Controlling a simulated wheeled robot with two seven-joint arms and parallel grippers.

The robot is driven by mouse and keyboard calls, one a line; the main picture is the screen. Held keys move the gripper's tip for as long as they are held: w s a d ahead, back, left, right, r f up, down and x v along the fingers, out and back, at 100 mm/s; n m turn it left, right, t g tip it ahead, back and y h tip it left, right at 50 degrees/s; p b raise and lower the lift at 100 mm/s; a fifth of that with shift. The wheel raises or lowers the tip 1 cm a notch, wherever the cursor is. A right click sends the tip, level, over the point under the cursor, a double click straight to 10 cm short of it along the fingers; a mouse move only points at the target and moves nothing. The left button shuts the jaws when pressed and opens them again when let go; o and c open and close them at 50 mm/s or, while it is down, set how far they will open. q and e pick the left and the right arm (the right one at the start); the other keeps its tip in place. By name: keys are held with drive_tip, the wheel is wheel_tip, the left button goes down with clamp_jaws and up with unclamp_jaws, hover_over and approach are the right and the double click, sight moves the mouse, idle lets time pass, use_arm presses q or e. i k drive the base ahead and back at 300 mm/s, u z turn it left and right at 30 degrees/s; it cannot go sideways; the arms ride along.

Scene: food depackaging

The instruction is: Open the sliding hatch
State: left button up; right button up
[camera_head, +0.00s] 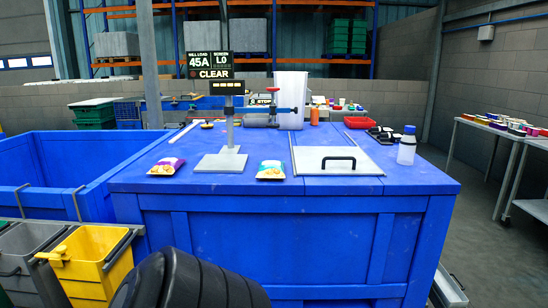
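The sliding hatch (366,166) is a flat white panel set in the top of a large blue workbench (290,187), right of the middle. A black bar handle (339,159) stands on the panel near its front. The panel lies flat and no opening shows beside it, so the hatch looks closed. No gripper fingers show in the head view, neither left nor right, and nothing touches the handle.
Two snack packets, one purple (166,166) and one teal (271,170), lie left of the hatch. A grey stand (222,160) with a sign rises between them. A bottle (407,147) stands right of the hatch. A white bin (290,100) and red tray (360,123) are behind.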

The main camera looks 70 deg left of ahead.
sight(309, 160)
drive_tip(key=u, duration=1.95)
